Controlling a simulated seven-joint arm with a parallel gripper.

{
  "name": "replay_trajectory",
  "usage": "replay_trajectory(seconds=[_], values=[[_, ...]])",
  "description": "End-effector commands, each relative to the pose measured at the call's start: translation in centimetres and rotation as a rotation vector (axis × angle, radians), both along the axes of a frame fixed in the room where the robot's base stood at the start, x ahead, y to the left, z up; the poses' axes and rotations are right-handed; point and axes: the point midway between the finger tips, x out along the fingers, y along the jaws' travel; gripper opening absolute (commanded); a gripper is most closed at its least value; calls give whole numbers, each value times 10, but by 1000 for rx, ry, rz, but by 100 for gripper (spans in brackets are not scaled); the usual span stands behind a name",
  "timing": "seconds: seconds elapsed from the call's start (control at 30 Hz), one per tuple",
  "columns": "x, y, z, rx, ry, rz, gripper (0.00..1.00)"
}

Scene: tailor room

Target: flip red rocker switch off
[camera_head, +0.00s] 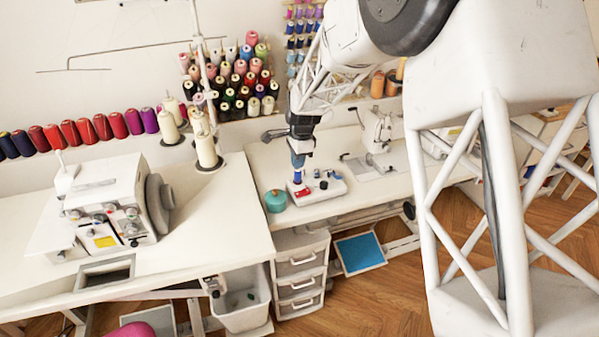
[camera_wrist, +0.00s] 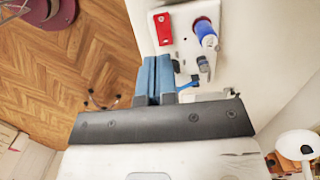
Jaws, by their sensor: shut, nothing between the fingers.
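The red rocker switch (camera_wrist: 163,28) is on the white switch panel (camera_wrist: 182,52), near the top of the wrist view. In the head view it is a small red patch (camera_head: 302,192) at the left end of the panel (camera_head: 330,190). My gripper (camera_wrist: 153,64) has its blue fingers pressed together with nothing between them. In the wrist view the fingertips show below the red rocker, apart from it in the picture. In the head view my gripper (camera_head: 298,178) is over the panel's left part; I cannot tell whether it touches. The rocker's tilt is too small to tell.
The panel also carries a blue cylinder (camera_wrist: 205,34) and dark knobs (camera_wrist: 203,64). A teal round tin (camera_head: 276,201) stands left of the panel.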

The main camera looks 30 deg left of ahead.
Motion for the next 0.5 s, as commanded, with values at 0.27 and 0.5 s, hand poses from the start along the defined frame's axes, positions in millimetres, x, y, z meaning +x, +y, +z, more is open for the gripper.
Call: replay_trajectory(seconds=[0.27,0.5], values=[[-2,2,25,1,-1,0,0],[-2,3,28,0,0,0,0]])
